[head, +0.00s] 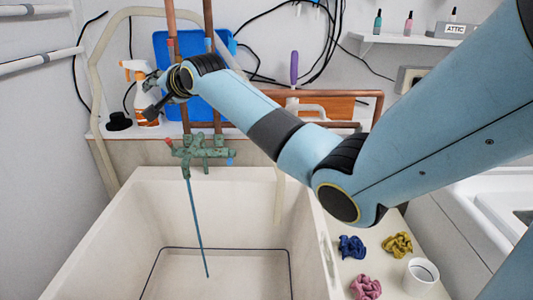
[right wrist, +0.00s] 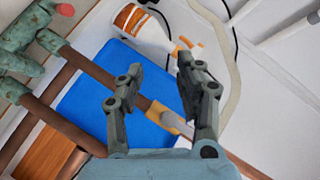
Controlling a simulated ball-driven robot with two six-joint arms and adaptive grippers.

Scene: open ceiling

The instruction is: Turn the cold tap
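The green, weathered tap (head: 203,150) sits on the wall above the sink's back edge. It has a red mark at its left end and a blue mark (head: 230,161) at its right end, which fits the cold side. A thin blue streak (head: 197,228) slants from its spout into the sink. My right gripper (head: 151,97) is up and left of the tap, apart from it. In the right wrist view the gripper (right wrist: 159,70) is open, with nothing held between its fingers. That view shows part of the tap (right wrist: 18,62) with the red end; the blue end is not visible. My left gripper is out of view.
A spray bottle (head: 140,98) stands behind my right gripper, near a black plug (head: 118,122). Copper pipes (head: 173,55) rise above the tap before a blue board (head: 162,50). The sink (head: 85,245) is open below. Coloured cloths and a white cup (head: 420,276) lie at right.

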